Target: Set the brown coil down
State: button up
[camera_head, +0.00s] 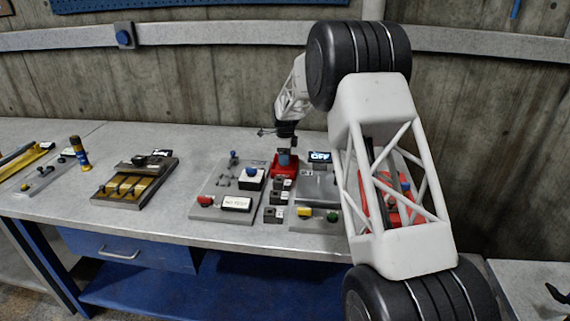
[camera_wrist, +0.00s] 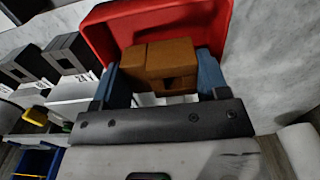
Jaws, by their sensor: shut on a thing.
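The brown coil (camera_wrist: 160,62) shows in the wrist view as a blocky brown piece between the two blue fingers of my gripper (camera_wrist: 166,78). My gripper is shut on it. Behind and around the coil is a red tray (camera_wrist: 105,28) with raised walls; whether the coil touches its floor cannot be told. The coil cannot be made out in the head view.
A panel with buttons (camera_head: 228,188) is to the left, and a unit with an "OFF" display (camera_head: 319,156) to the right. My arm covers the right side. Bare bench (camera_head: 185,205) lies farther left.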

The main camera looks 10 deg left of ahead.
jog(key=shift+f, duration=1.75)
jog(key=o, duration=1.1)
jog(key=shift+f, duration=0.15)
jog(key=shift+r, duration=0.2)
notch_tip(320, 180, up, 12)
jog(key=shift+f, duration=0.1)
